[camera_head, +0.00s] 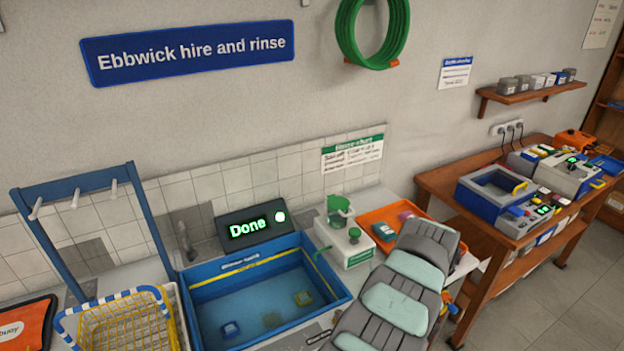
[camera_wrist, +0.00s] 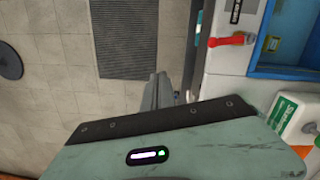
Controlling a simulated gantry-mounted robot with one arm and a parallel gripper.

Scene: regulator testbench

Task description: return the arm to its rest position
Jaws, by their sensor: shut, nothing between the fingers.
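My arm (camera_head: 395,300), grey and pale green, reaches up from the bottom of the head view in front of the bench. Its gripper end is out of sight there. In the wrist view my gripper (camera_wrist: 158,88) shows past the pale green wrist housing, its grey fingers together and empty. It hangs over the tiled floor (camera_wrist: 60,100), to the left of the bench edge, touching nothing that I can see.
A blue basin (camera_head: 270,249) holds a few small blocks under a display (camera_head: 252,225) reading "Done". A wire basket (camera_head: 125,322) stands left. A green-topped device (camera_head: 343,240) and orange tray (camera_head: 400,213) sit near my arm. A wooden bench (camera_head: 470,212) with equipment stands right.

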